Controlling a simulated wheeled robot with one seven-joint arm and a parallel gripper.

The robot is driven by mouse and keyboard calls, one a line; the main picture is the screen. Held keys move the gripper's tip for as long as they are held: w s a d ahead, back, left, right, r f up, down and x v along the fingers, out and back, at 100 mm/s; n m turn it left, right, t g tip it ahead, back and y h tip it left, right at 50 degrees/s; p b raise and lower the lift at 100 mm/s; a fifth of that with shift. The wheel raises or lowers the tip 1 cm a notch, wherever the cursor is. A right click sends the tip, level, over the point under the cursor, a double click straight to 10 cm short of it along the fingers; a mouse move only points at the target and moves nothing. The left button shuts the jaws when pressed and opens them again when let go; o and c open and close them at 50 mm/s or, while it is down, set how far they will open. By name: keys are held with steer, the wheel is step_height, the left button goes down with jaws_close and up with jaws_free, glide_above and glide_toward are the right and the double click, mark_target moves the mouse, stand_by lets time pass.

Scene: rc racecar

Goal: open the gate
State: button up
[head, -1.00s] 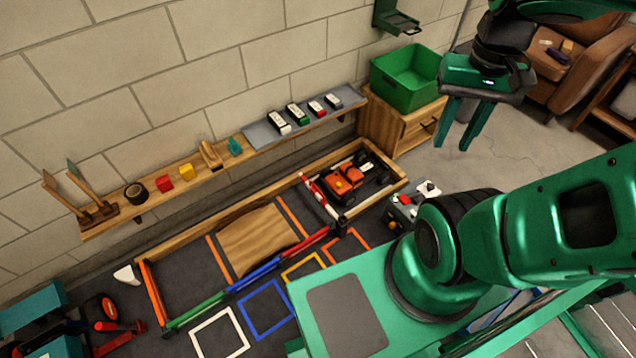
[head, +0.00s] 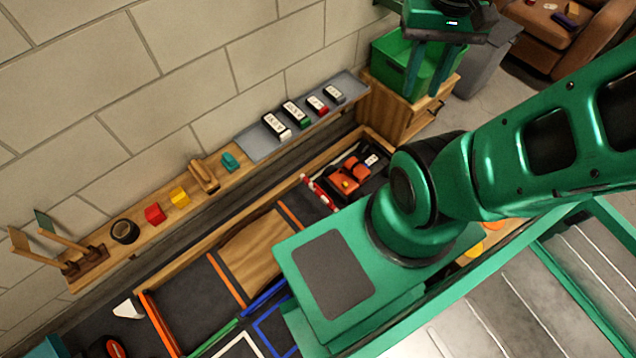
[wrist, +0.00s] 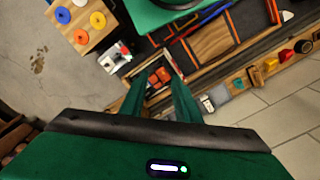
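The gate looks to be the red and white striped bar (head: 318,190) across the near end of the wooden pen in the head view. Its lower end is hidden behind my green body. The orange toy racecar (head: 347,179) sits in the pen just behind the bar; it also shows in the wrist view (wrist: 158,77). My gripper (head: 422,92) is high up, in front of the green bin in the head view, well apart from the gate. Its two fingers (wrist: 159,86) are spread with nothing between them. I cannot make out the bar clearly in the wrist view.
The green bin (head: 392,62) stands on a wooden cabinet (head: 394,112). A brown armchair (head: 545,40) is at the upper right. My body covers part of the track.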

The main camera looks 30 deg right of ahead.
steer(key=shift+w+a, duration=0.15)
steer(key=shift+w, duration=0.15)
